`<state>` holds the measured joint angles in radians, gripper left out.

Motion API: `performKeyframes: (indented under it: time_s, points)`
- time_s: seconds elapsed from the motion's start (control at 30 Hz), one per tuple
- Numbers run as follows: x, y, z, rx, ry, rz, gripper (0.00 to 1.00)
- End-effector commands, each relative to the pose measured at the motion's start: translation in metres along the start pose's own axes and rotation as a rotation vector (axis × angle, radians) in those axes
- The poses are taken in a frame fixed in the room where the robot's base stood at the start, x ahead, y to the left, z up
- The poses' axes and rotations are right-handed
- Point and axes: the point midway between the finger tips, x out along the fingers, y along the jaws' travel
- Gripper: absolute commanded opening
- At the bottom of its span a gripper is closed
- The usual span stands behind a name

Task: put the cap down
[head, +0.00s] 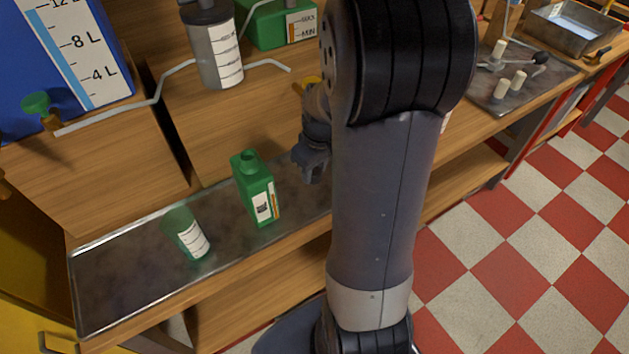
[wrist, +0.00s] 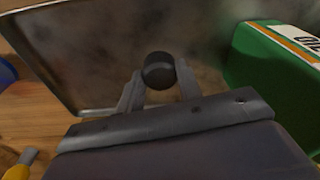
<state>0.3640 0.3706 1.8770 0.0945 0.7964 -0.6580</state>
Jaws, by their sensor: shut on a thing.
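In the wrist view a small round black cap (wrist: 158,71) sits between the two fingertips of my gripper (wrist: 158,80), which is shut on it. The metal tray (wrist: 100,65) lies beneath the cap; I cannot tell the gap between them. In the head view my gripper (head: 312,165) is over the right part of the tray (head: 120,285), beside the green bottle, and my arm hides much of that area. The cap cannot be made out there. The green bottle (head: 253,190) stands upright on the tray with an uncapped neck. It also shows in the wrist view (wrist: 265,65).
A clear green-tinted beaker (head: 187,236) stands on the tray left of the bottle. Behind are a blue tank (head: 60,60), a grey cylinder (head: 215,50) with a pipe, and a green container (head: 275,25). The tray's left part is bare.

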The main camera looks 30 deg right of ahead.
Motion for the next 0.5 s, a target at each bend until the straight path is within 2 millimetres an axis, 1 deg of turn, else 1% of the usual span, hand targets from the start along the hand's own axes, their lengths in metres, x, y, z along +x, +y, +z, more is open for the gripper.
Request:
performKeyframes:
  time_s: [0.07, 0.2, 0.3, 0.4, 0.5]
  points:
    - [0.007, 0.000, 0.001, 0.000, -0.001, -0.001, 0.13]
    - [0.029, -0.001, 0.004, 0.000, -0.003, -0.003, 0.13]
    - [0.041, 0.000, 0.005, 0.001, -0.002, -0.002, 0.13]
    - [0.047, 0.000, 0.006, 0.001, 0.000, 0.000, 0.13]
    - [0.047, 0.000, 0.005, 0.001, 0.001, 0.001, 0.13]
